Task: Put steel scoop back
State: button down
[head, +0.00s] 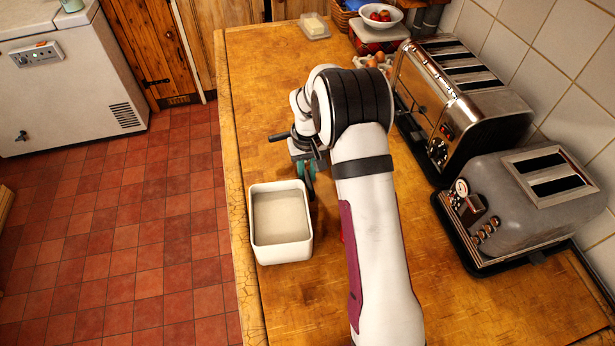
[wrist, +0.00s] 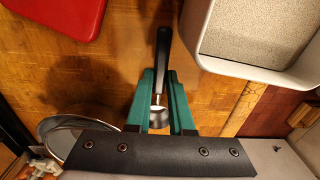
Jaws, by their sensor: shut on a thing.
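My gripper (wrist: 160,80) has teal fingers, shut on the steel scoop (wrist: 158,103) in the wrist view. The scoop's black handle (wrist: 163,52) extends beyond the fingertips, toward the top of that view. The rest of the scoop is hidden by the gripper. In the head view my gripper (head: 308,184) is low over the counter, just behind and right of a white tub; I cannot make out the scoop there. The white tub (head: 283,257) holds a pale, grainy fill and also shows at the wrist view's upper right (wrist: 238,70). I cannot tell whether the scoop touches the counter.
A red object (wrist: 52,15) lies on the wooden counter (head: 270,60), mostly hidden behind my arm in the head view. A round shiny-rimmed object (wrist: 62,140) is close beside the gripper. Two toasters (head: 465,95), (head: 530,195) stand right.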

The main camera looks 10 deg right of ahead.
aim_at(308, 178)
jog(key=shift+f, duration=1)
jog(key=shift+f, duration=0.1)
jog(key=c, duration=0.8)
grip_release()
notch_tip(308, 178, up, 12)
jog(key=s+a+r+m, duration=0.2)
jog(key=s+r, duration=0.6)
jog(key=s, duration=0.3)
jog(key=s+a+m+y, duration=0.1)
jog(key=s+a, duration=0.1)
jog(key=s, duration=0.9)
jog(key=s+a+m, duration=0.1)
jog(key=s+m, duration=0.1)
jog(key=s, duration=1)
jog(key=shift+a+m+y, duration=0.3)
jog(key=shift+a+y, duration=0.1)
